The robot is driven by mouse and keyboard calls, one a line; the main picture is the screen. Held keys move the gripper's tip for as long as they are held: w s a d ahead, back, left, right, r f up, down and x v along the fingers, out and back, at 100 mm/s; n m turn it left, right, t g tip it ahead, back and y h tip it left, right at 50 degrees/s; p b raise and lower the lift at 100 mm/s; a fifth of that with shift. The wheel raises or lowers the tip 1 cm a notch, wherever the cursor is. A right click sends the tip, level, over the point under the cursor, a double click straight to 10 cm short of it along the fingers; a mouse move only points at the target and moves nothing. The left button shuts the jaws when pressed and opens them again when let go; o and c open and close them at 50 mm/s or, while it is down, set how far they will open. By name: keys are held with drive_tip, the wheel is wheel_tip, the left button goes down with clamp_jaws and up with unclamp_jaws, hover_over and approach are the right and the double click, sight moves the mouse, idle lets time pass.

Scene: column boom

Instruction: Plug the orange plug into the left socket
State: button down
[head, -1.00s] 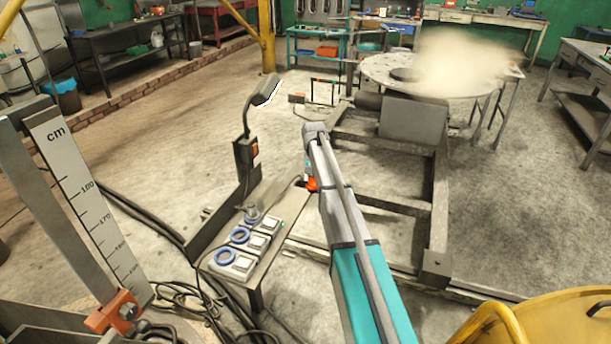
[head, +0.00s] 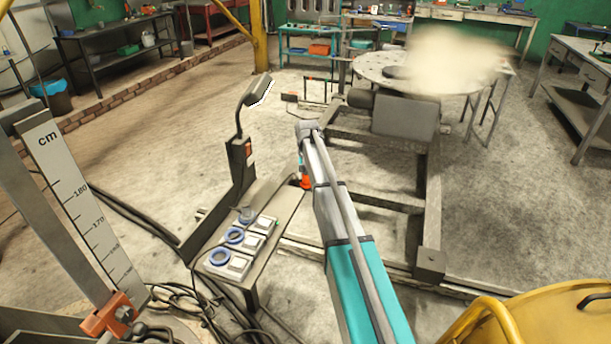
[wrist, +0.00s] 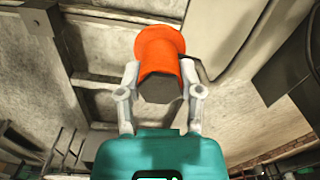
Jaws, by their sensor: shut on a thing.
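The orange plug (wrist: 160,58) is held between the two pale fingers of my gripper (wrist: 163,85) in the wrist view, its wide flange away from the palm. In the head view the plug (head: 306,183) shows small, below the end of my arm, over or beside the far right end of the small bench; its height above the bench cannot be told. The leftmost socket (head: 220,256), nearest in the head view, has a blue ring. The middle socket (head: 234,235) also has a blue ring. The farthest socket (head: 246,214) has a grey piece on it. The plug is apart from the sockets.
The small bench (head: 282,205) carries the sockets and has bare top at its right end. A post with a bent lamp (head: 240,150) stands behind it. A metal frame (head: 432,220) lies to the right. Cables (head: 180,300) lie at lower left.

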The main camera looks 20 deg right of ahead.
drive_tip(key=shift+r+p, duration=2.05)
drive_tip(key=shift+r, duration=0.1)
drive_tip(key=shift+s+a+f, duration=0.15)
drive_tip(key=shift+a, duration=0.45)
drive_tip(key=s+a+f+b, duration=0.2)
drive_tip(key=s+a, duration=0.3)
drive_tip(key=a, duration=0.6)
drive_tip(key=s+a+f+b, duration=0.2)
drive_tip(key=s+a, duration=0.3)
drive_tip(key=a, duration=0.7)
drive_tip(key=s+a+f+b, duration=0.2)
drive_tip(key=s+a, duration=0.4)
drive_tip(key=a, duration=0.5)
drive_tip(key=shift+a+f+b, duration=0.3)
drive_tip(key=shift+f+b, duration=0.05)
drive_tip(key=shift+b, duration=0.2)
drive_tip(key=shift+f, duration=0.15)
drive_tip(key=shift+f+b, duration=2.1)
drive_tip(key=shift+b, duration=0.15)
